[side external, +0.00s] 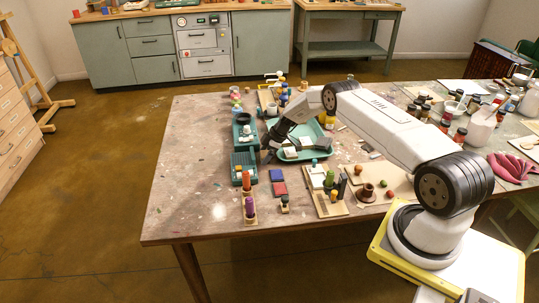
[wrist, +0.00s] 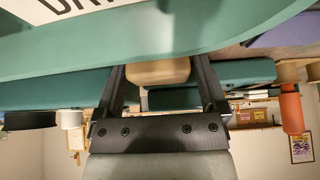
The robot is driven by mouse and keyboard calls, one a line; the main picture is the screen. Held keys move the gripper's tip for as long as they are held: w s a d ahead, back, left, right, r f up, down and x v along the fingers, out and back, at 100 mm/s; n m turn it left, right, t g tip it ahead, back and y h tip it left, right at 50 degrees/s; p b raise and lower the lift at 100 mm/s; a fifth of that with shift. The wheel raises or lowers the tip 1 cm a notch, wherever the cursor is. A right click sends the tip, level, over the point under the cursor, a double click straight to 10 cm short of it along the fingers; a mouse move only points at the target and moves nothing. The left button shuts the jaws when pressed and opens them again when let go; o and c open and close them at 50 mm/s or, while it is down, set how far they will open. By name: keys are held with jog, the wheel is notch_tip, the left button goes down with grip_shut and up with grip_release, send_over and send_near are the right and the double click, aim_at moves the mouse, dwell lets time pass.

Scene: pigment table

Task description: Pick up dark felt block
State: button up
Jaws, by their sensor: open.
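My gripper (side external: 268,152) is low over the table, between the teal bins and the teal tray. In the wrist view its two dark fingers (wrist: 160,72) are apart. A beige, rounded block (wrist: 158,72) shows in the gap between them; whether the fingers touch it cannot be told. I cannot tell if it is part of the felt block. No dark felt block can be made out with certainty in either view; the fingertips are small and partly lost against dark things in the side view.
A teal bin (side external: 236,160) stands left of my gripper, and a teal tray (side external: 322,150) with pale blocks lies to its right. The front left tabletop is clear.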

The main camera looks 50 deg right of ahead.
jog(key=c, duration=1)
jog(key=shift+r, duration=0.15)
jog(key=shift+r, duration=1.3)
jog(key=shift+s+a+r, duration=0.1)
jog(key=shift+s+r, duration=0.2)
jog(key=shift+r, duration=0.25)
jog(key=shift+s+a+r, duration=0.75)
jog(key=shift+s+r, duration=0.75)
jog(key=shift+s, duration=0.6)
jog(key=shift+s+a+r, duration=0.8)
jog(key=shift+s+r, duration=0.7)
jog(key=shift+s, duration=0.55)
jog(key=shift+s+a+r, duration=0.75)
jog(key=shift+s+r, duration=0.75)
jog(key=shift+s, duration=0.6)
